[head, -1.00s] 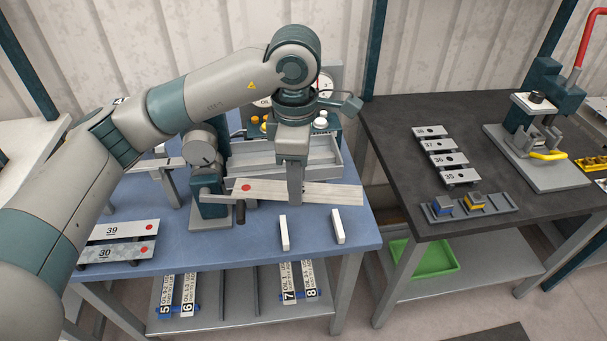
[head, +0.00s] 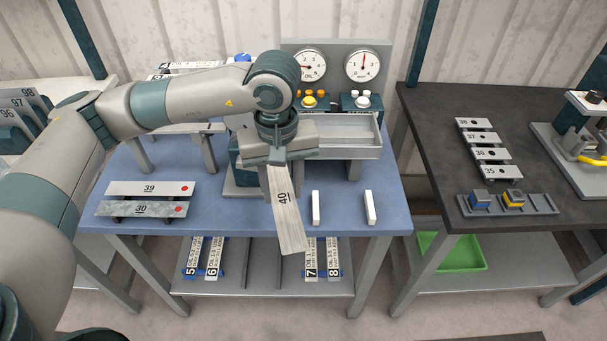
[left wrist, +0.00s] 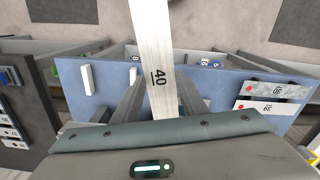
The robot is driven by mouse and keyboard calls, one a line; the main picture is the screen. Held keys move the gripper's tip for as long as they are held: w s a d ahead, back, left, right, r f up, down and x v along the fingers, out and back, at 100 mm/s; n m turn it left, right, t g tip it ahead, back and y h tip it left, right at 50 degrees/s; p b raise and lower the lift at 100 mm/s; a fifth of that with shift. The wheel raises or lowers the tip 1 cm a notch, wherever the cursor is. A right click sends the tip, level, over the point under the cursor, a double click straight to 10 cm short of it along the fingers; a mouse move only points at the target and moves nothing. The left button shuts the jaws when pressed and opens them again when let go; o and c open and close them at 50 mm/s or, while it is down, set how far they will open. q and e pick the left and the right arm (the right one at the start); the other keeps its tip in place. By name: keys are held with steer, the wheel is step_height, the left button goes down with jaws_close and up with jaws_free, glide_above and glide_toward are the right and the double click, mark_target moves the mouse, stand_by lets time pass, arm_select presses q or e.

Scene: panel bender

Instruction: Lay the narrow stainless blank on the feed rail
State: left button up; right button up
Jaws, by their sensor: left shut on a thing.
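The narrow stainless blank (head: 290,228), a thin strip marked 40, is in my left gripper (head: 276,182). In the head view it slants down toward the front edge of the blue table, over that edge. In the left wrist view the blank (left wrist: 152,40) runs up and away from between the fingers (left wrist: 160,98). The left gripper is shut on it, near the numbered end. A grey raised bar on posts (head: 207,152), possibly the feed rail, stands left of the gripper, partly behind the arm. My right gripper is not in view.
Blanks 39 (head: 148,188) and 30 (head: 138,209) lie at the left of the blue table (head: 228,218). Two white blocks (head: 315,208) (head: 370,208) stand to the right. A gauge panel and grey tray (head: 345,145) are behind. A dark table (head: 535,115) is at right.

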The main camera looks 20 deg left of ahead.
arm_select(q)
steer(key=s+a+f+m, duration=0.1)
steer(key=m, duration=0.1)
steer(key=s+a+m, duration=0.1)
steer(key=m, duration=0.1)
steer(key=a+f+m, duration=0.1)
steer(key=shift+s+a+f+m, duration=0.3)
steer(key=shift+s+f+m, duration=0.05)
steer(key=shift+s+m, duration=0.05)
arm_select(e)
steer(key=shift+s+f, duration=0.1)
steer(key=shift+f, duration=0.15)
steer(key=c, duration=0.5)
arm_select(q)
steer(key=shift+a, duration=0.1)
